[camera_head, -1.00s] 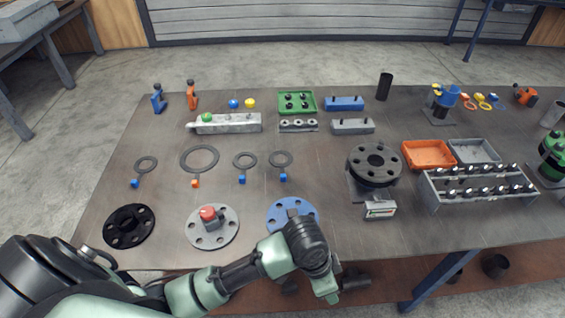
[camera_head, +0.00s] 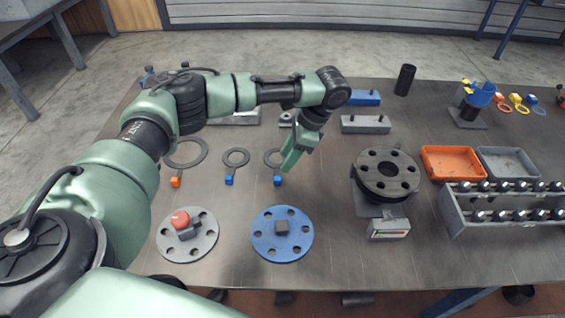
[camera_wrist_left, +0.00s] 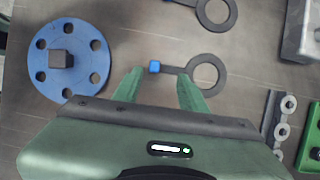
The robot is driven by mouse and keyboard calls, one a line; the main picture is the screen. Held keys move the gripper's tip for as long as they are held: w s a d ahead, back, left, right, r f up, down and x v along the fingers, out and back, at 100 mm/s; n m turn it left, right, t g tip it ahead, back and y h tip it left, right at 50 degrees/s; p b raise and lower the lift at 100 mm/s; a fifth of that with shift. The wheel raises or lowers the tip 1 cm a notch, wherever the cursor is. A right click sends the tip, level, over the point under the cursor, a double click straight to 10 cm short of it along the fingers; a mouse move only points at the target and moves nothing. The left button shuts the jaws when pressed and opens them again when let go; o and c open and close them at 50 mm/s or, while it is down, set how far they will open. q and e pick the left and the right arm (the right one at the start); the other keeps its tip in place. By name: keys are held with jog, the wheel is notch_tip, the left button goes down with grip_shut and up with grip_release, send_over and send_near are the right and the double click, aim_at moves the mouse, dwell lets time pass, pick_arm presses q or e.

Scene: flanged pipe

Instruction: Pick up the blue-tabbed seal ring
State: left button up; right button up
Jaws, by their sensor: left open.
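The rightmost seal ring with a blue tab (camera_head: 277,181) lies flat on the table, its dark ring partly hidden by my left gripper. In the wrist view the whole ring (camera_wrist_left: 223,74) and its blue tab (camera_wrist_left: 154,67) show. My left gripper (camera_head: 287,168) is open and empty above the table, pointing down just right of this tab. In the wrist view the tab appears between the two spread fingertips (camera_wrist_left: 157,76); I cannot tell the height gap. Another blue-tabbed ring (camera_head: 229,180) lies to its left. My right gripper is not in view.
A blue flange (camera_head: 262,243) and a grey flange with a red-topped part (camera_head: 206,240) lie at the near edge. A black flange on a stand (camera_head: 366,180) is to the right. An orange-tabbed ring (camera_head: 176,181) lies left. My left arm hides the table's left side.

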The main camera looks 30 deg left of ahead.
aim_at(277, 178)
pick_arm(q)
jog(key=shift+s+a+f+p, duration=0.25)
jog(key=shift+s+f, duration=0.1)
jog(key=shift+f, duration=0.25)
jog(key=shift+s+a+f+p, duration=0.1)
jog(key=shift+s+f+p, duration=0.2)
jog(key=shift+f, duration=0.3)
jog(key=x, duration=0.2)
jog(key=p+x, duration=0.1)
jog(key=shift+d+f, duration=0.2)
jog(key=shift+f, duration=0.2)
jog(key=shift+a+f, duration=0.1)
jog(key=shift+f, duration=0.3)
grip_shut()
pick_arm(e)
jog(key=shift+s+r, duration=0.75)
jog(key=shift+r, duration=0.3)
